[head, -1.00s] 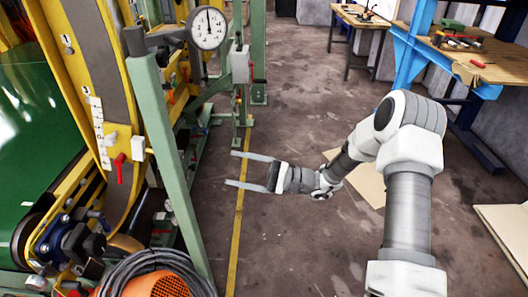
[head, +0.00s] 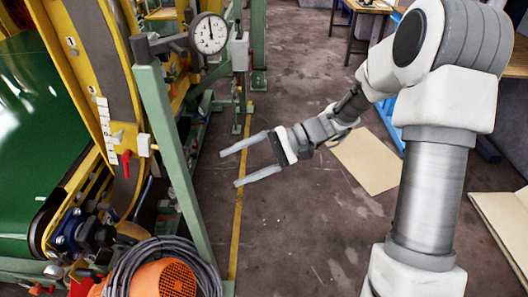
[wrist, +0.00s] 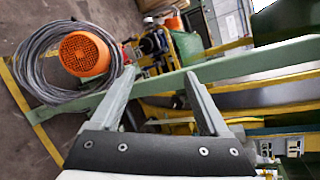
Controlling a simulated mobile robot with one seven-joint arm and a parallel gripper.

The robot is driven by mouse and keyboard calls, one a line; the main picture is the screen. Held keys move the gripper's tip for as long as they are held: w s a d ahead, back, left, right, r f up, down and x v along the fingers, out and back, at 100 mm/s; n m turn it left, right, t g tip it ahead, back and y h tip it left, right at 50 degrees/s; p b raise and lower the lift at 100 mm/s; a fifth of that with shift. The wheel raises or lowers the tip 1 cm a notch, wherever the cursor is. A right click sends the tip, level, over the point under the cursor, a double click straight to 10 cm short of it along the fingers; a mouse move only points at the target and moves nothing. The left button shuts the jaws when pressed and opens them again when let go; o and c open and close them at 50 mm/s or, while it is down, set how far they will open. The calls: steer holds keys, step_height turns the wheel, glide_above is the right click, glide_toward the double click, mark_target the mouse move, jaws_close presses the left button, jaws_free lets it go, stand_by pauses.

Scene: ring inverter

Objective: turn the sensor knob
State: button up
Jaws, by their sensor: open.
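I cannot tell for certain which part is the sensor knob. In the head view, a red lever-like handle (head: 125,164) hangs on the yellow machine frame beside a small white block (head: 144,145). A grey-white box (head: 240,53) stands on a green post farther back. My gripper (head: 230,169) is open and empty, its fingers pointing left towards the machine, to the right of the red handle and clear of it. In the wrist view, my gripper (wrist: 160,75) shows both fingers spread, with nothing between them but the machine behind.
A slanted green beam (head: 170,150) stands between my gripper and the machine, with a round gauge (head: 209,33) near its top. An orange motor (head: 165,280) with coiled grey cable (head: 128,262) lies below. A cardboard sheet (head: 368,160) is on the floor. Open floor lies right of the yellow line.

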steer(key=s+d+r+n+t+h+p, duration=0.1)
steer(key=s+d+r+n+h+p, duration=0.1)
steer(key=s+d+r+h+p, duration=0.2)
steer(key=shift+s+d+r+h+p, duration=0.4)
steer(key=shift+s+r+h+p, duration=0.3)
steer(key=shift+s+r+h, duration=1.25)
steer(key=shift+s+r+y, duration=0.25)
steer(key=shift+r+y, duration=0.2)
steer(key=shift+r, duration=0.1)
